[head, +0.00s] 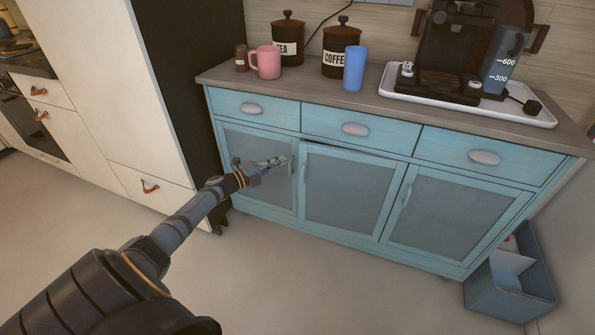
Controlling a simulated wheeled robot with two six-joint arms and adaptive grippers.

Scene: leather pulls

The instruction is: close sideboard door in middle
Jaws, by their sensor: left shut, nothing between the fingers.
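The blue sideboard (311,117) has three drawers over three doors with greyish panels. Its middle door (345,190) looks slightly ajar: a thin dark gap shows along its top edge under the drawer. An upright handle (305,168) is near its left edge. My left gripper (281,161) is shut and empty. It appears in front of the left door (262,178), with its tips just left of the middle door's left edge. I cannot tell whether it touches the sideboard. My right gripper is out of view.
The right door (450,212) looks closed. On the top stand a pink mug (266,62), a blue cup (354,69), canisters and a coffee machine on a white tray (530,118). A blue bin (505,290) stands at the right. The floor in front is clear.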

